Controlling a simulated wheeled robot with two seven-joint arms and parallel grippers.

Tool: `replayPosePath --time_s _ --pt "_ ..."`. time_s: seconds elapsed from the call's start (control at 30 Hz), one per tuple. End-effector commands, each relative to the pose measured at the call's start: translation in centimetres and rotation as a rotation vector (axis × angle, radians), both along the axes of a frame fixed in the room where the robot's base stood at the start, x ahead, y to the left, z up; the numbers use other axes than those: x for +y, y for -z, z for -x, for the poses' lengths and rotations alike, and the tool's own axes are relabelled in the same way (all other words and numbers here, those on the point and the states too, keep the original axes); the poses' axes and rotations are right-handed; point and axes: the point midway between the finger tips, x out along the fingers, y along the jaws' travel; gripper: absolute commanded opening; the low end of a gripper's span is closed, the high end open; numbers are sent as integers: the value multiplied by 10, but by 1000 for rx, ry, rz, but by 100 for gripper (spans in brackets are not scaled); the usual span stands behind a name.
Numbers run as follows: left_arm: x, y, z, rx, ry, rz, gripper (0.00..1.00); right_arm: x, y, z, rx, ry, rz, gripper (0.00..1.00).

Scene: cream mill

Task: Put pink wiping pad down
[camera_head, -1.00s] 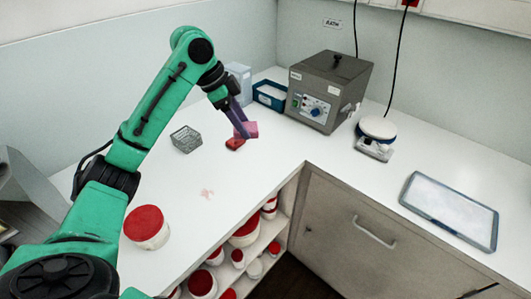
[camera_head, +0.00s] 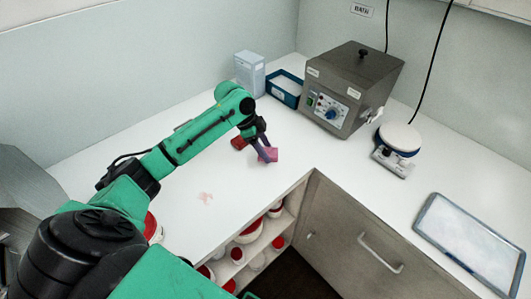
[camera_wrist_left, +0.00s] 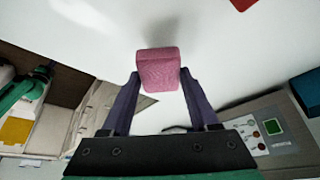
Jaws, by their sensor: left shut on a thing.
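The pink wiping pad (camera_head: 269,154) is a small pink block held at the tips of my left gripper (camera_head: 263,148). In the head view it is over the white counter, close to the front edge near the inner corner. In the left wrist view the pad (camera_wrist_left: 158,69) sits between the two purple fingers of the gripper (camera_wrist_left: 158,78), which are shut on its sides. The white counter (camera_wrist_left: 90,45) lies beyond it, with a soft shadow near the pad. I cannot tell whether the pad touches the counter. My right gripper is not in view.
A red object (camera_head: 239,143) lies just left of the gripper. A faint pink smear (camera_head: 206,198) marks the counter. The grey bath unit (camera_head: 345,88), blue tray (camera_head: 284,90) and pale box (camera_head: 250,73) stand behind. A round-topped device (camera_head: 397,145) and framed tray (camera_head: 470,243) are right.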

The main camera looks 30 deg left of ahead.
Motion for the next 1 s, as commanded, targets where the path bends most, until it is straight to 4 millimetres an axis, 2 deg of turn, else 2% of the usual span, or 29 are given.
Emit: replayPosePath --time_s 0.07,0.17,0.4,0.43,0.5,0.83,0.93,1.0 --pt "-1 16 1 6 -1 1 0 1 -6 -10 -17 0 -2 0" --pt "0 29 1 2 0 0 0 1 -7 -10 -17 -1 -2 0" --pt "0 32 0 1 0 0 0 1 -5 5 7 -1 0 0" --pt "0 32 0 1 0 0 64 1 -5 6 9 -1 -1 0" --pt "0 32 0 1 0 0 91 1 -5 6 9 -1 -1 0" --pt "0 30 0 0 0 -1 91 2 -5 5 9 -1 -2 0" --pt "5 21 2 -2 -1 -1 91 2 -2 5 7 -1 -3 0" --pt "11 8 4 -3 -1 -3 91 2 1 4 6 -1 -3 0"
